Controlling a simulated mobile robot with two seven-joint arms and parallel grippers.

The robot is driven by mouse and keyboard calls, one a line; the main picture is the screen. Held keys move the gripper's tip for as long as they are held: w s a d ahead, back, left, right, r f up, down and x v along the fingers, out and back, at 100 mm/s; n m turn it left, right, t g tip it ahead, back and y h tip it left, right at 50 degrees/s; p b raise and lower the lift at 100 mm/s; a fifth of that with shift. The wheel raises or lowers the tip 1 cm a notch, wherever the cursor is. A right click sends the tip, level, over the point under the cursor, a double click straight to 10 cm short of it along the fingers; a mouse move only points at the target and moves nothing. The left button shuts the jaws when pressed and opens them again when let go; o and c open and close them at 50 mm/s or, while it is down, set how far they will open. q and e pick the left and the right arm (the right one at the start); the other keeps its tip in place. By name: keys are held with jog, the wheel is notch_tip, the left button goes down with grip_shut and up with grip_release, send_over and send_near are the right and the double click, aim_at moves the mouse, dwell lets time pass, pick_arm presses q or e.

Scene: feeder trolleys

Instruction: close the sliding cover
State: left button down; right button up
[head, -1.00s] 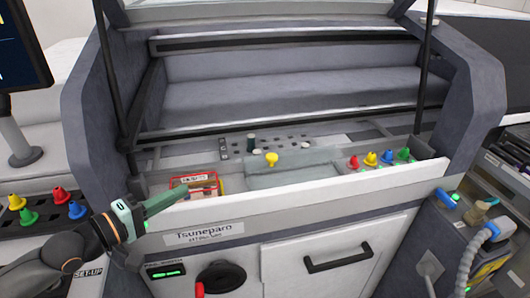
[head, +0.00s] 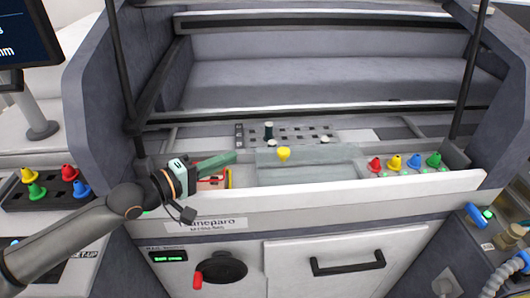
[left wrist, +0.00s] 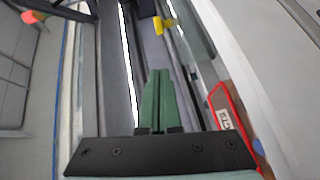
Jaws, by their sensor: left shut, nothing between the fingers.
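A pale, see-through sliding cover (head: 310,158) lies flat in the recess of the machine, in the middle of the head view. A yellow knob (head: 284,153) stands near its back left part. The knob also shows near the top of the left wrist view (left wrist: 163,25). My left gripper (head: 234,156), with green fingers, points right toward the knob from the left of the recess, apart from it. Its fingers are together and empty, as the left wrist view also shows (left wrist: 158,74). My right gripper is in neither view.
A red-framed card (head: 212,180) lies under my left gripper. Behind the cover is a plate with dark holes (head: 290,133). Red, yellow, blue and green knobs stand right of it (head: 405,163). A white front ledge (head: 350,196) and dark side posts bound the recess.

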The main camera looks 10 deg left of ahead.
aim_at(265, 164)
pick_arm(q)
jog(key=w+d, duration=0.1)
jog(key=d, duration=0.1)
jog(key=w+d, duration=0.2)
jog(key=w+d+f, duration=0.1)
jog(key=w+d, duration=0.1)
jog(key=shift+d+p, duration=0.3)
jog(key=shift+p, duration=0.05)
jog(key=shift+w+d+f, duration=0.15)
jog(key=shift+d+f, duration=0.1)
jog(key=shift+d, duration=0.35)
jog(key=shift+d, duration=0.1)
